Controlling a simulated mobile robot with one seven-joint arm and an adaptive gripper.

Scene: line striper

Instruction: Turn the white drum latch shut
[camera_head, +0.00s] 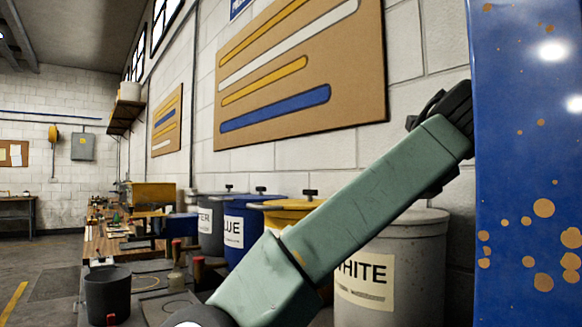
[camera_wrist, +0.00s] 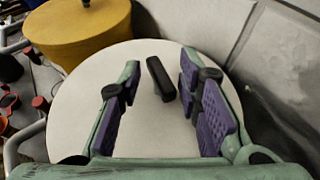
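The white drum (camera_head: 395,262) stands on the right in the head view, marked WHITE. My green arm crosses in front of it, and its latch is hidden there. In the wrist view I look down on the drum's pale round lid (camera_wrist: 75,115). The black bar-shaped latch (camera_wrist: 161,80) sits on the lid, slightly slanted in the picture. My gripper (camera_wrist: 161,66) is open and empty, with its purple-padded fingers on either side of the latch in the picture. I see gaps on both sides. I cannot tell how far above the latch the fingertips are.
A yellow drum (camera_wrist: 80,35) stands beside the white one. A blue drum (camera_head: 241,235) and a grey drum (camera_head: 210,228) follow along the wall. A blue panel with yellow spots (camera_head: 525,130) fills the right side of the head view. A dark bucket (camera_head: 108,296) stands lower left.

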